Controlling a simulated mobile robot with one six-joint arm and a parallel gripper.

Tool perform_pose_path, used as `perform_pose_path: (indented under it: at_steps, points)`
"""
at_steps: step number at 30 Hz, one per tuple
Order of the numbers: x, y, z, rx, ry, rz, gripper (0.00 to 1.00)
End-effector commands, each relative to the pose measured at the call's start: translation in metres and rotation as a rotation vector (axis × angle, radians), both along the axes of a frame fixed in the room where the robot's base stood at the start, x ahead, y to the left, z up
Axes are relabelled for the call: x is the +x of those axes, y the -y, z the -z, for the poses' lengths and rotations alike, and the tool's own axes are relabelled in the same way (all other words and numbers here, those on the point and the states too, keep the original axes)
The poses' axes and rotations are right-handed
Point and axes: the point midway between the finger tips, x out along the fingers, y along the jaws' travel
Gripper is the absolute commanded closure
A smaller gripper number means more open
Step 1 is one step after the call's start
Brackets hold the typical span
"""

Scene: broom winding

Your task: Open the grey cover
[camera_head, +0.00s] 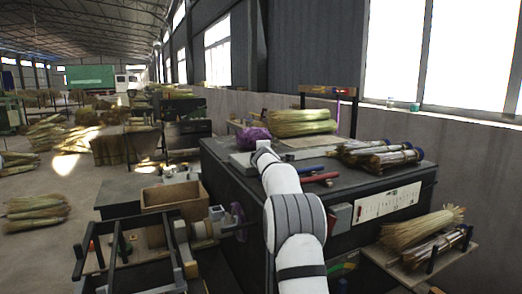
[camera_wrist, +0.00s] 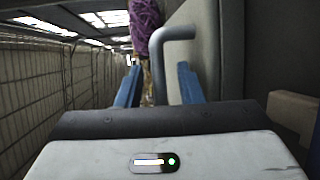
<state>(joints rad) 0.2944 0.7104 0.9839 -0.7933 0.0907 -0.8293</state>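In the head view the grey cover (camera_head: 240,166) lies on the dark bench top, partly hidden by my white arm. My gripper (camera_wrist: 157,85) has two blue fingers set apart, with the handle showing between them; I cannot tell whether they touch it. The handle's lower end is hidden behind the gripper body. In the head view my gripper (camera_head: 262,150) is small at the cover's edge.
On the dark bench (camera_head: 235,172) a purple bundle (camera_head: 252,137), straw bundles (camera_head: 300,122), red and blue tools (camera_head: 318,177) and tied brooms (camera_head: 385,157) lie around the arm. A winding machine (camera_head: 190,235) and wooden box (camera_head: 172,196) stand at left. A wall runs behind.

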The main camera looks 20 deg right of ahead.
Motion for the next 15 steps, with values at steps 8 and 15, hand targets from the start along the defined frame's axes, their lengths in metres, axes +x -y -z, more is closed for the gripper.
perform_pose_path:
  at_steps: [8, 15]
  points:
    - [0.0069, 0.0034, 0.0017, 0.001, 0.0, 0.001, 0.66]
    - [0.0066, 0.0037, 0.0021, 0.001, 0.0, 0.001, 0.73]
